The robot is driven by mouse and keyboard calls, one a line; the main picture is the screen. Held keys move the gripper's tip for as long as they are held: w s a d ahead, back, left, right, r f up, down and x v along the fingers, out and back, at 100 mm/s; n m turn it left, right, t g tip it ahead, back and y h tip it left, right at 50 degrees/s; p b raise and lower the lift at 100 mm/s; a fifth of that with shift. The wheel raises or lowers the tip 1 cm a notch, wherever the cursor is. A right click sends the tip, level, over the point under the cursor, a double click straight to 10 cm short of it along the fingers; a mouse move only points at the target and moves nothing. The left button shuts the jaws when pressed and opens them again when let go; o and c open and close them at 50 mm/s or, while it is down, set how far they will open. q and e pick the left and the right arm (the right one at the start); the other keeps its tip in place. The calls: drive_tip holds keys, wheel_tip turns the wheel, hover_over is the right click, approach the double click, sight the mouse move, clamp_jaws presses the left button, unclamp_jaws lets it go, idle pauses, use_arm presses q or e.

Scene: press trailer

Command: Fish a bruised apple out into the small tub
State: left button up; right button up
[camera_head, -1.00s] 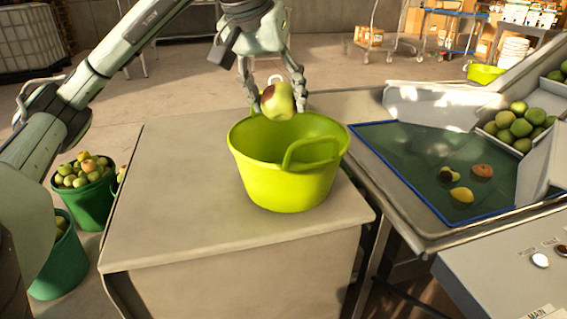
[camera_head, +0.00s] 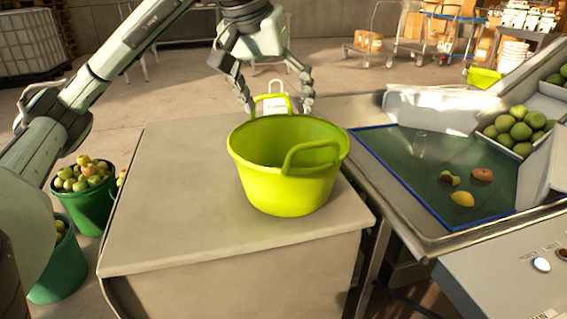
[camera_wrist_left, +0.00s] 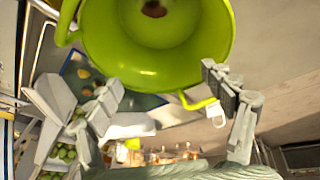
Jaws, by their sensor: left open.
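The small tub (camera_head: 285,195) is yellow-green with two handles and stands upright on the grey table. My left gripper (camera_head: 277,100) is open and empty, just above and behind the tub's far rim. In the left wrist view the gripper (camera_wrist_left: 165,85) has its fingers spread apart below the tub's opening. A brown patch, apparently the bruised apple (camera_wrist_left: 154,8), lies inside the tub (camera_wrist_left: 190,65) at the top edge of that view; the near wall hides it in the head view. A dark-marked apple (camera_head: 449,178), a reddish apple (camera_head: 482,174) and a yellow fruit (camera_head: 462,199) are in the blue-edged water tank (camera_head: 400,165).
The grey table (camera_head: 180,215) is clear left of the tub. Green buckets of apples (camera_head: 85,205) stand on the floor at left. Green apples (camera_head: 515,130) fill a chute at right. A control panel (camera_head: 510,275) is at the lower right.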

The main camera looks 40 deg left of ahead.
use_arm(q)
drive_tip(key=v, duration=1.1)
drive_tip(key=shift+s+r, duration=0.2)
drive_tip(key=shift+r, duration=0.15)
drive_tip(key=shift+f, duration=0.1)
